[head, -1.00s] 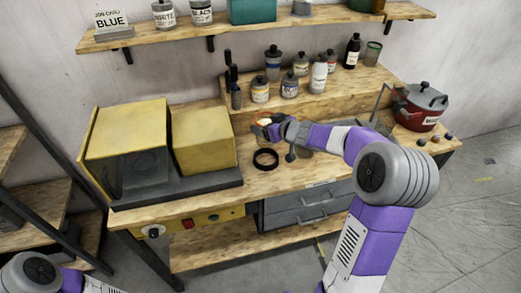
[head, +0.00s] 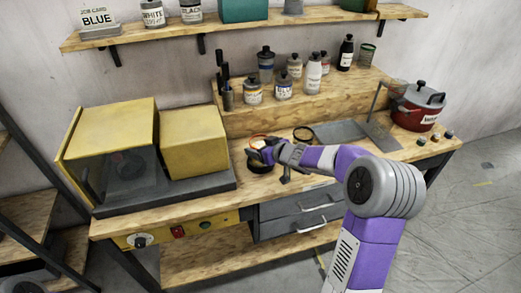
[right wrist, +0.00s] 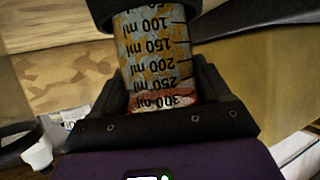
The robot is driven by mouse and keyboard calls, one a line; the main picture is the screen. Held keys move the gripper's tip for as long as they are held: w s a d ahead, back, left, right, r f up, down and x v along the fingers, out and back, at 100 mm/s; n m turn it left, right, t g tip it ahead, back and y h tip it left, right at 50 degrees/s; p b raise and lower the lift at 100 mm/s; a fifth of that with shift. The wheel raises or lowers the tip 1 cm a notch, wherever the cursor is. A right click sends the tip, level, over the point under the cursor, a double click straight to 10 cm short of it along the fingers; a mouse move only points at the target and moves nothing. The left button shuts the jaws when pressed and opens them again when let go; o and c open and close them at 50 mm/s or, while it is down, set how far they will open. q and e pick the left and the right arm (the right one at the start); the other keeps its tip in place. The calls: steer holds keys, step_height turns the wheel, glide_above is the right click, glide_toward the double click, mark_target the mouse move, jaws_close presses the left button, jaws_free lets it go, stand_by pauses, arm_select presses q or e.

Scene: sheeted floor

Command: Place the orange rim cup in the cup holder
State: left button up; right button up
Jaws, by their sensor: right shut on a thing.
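The orange rim cup (head: 258,140) is in my right gripper (head: 262,150), low over the bench, to the right of the yellow machine. In the right wrist view the clear cup (right wrist: 157,55) shows black millilitre marks, upside down in the picture, between the gripper's fingers (right wrist: 158,95). The black cup holder (head: 257,170) is under the gripper and mostly hidden by it. In the right wrist view a black ring (right wrist: 150,17) crosses the cup's far end; I cannot tell how deep the cup sits in it. My left gripper is out of view.
The yellow machine (head: 195,140) stands close on the left. Several bottles (head: 283,90) stand on the raised step behind. A red pot (head: 415,110) is at the right end.

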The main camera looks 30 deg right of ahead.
steer(key=shift+r, duration=0.1)
steer(key=o, duration=1.3)
steer(key=shift+s+d+r, duration=0.1)
steer(key=shift+s+r, duration=0.1)
steer(key=shift+s, duration=0.15)
steer(key=p+v, duration=0.4)
steer(key=v, duration=0.7)
steer(key=shift+s+p, duration=0.2)
steer(key=shift+p, duration=0.2)
steer(key=shift+f, duration=0.1)
